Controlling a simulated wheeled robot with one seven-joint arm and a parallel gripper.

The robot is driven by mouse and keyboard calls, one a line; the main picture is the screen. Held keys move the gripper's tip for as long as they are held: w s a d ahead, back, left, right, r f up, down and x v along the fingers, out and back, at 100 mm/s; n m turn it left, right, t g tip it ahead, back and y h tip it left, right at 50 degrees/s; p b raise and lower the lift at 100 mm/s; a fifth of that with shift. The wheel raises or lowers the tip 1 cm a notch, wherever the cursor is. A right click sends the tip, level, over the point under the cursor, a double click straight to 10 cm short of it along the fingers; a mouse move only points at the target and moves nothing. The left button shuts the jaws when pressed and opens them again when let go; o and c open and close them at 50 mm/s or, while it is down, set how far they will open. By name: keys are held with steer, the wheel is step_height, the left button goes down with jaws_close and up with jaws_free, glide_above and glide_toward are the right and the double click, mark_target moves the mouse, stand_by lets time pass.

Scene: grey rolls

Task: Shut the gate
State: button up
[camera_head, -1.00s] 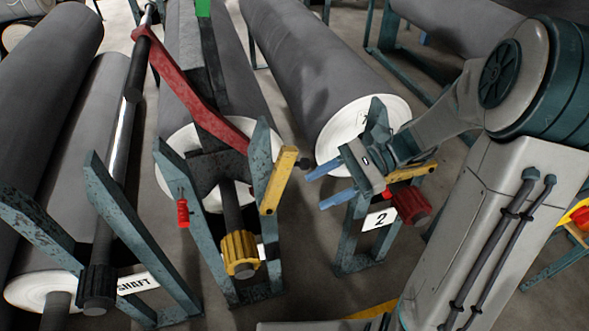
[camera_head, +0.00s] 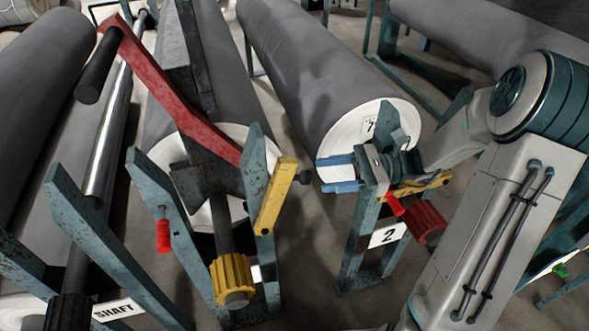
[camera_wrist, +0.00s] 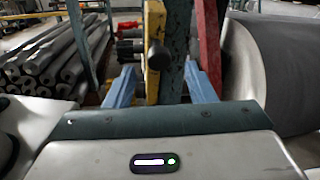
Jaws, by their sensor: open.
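The gate appears to be the yellow bar (camera_head: 275,195) on the right upright of the middle stand (camera_head: 255,170). It stands steeply along that upright, not across the gap between the uprights. A dark round knob (camera_head: 304,177) sticks out from its right side. My gripper (camera_head: 322,174) is open and empty, a little right of the knob, with its blue fingers pointing left. In the wrist view, the yellow bar (camera_wrist: 154,85) and the knob (camera_wrist: 157,54) show between the two fingers, apart from them.
A red lever (camera_head: 165,95) slants over the middle roll above a dark block. A yellow ribbed knob (camera_head: 233,280) is at the shaft's front end. Stand 2 (camera_head: 355,245), with its yellow bar lying across and a red knob (camera_head: 425,222), is beneath my gripper. A roll (camera_head: 310,75) lies behind.

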mark_target(310, 177)
steer(key=a, duration=0.2)
steer(key=a+b, duration=0.1)
steer(key=a, duration=0.2)
steer(key=s+a, duration=0.1)
steer(key=a, duration=0.1)
steer(key=shift+a, duration=0.3)
